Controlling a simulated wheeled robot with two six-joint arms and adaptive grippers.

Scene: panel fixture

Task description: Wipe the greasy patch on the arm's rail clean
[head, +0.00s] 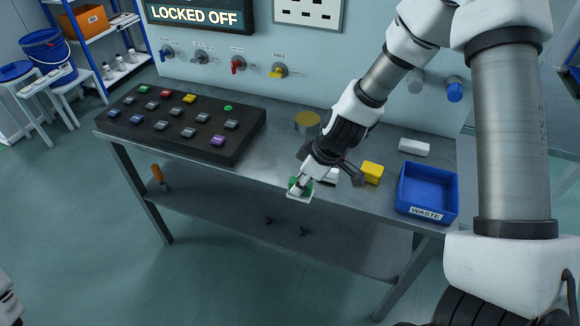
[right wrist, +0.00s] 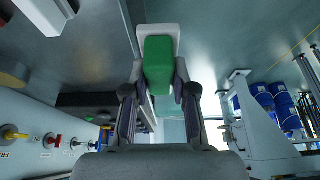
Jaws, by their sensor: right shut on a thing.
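My right gripper (head: 301,183) is shut on a green and white block (head: 299,190), which looks like a sponge or scrub pad. It holds the block near the front edge of the grey bench (head: 268,160); whether the block touches the bench I cannot tell. In the right wrist view the two fingers (right wrist: 160,78) grip the green part (right wrist: 158,62) from both sides, with the white part at the far end. I cannot make out a greasy patch or a rail in either view. My left gripper is not in view; only a bit of white arm shows at the lower left.
A round brass-topped tin (head: 307,120) is behind my gripper. A black button panel (head: 180,125) fills the left. Knobs (head: 237,65) line the wall panel.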

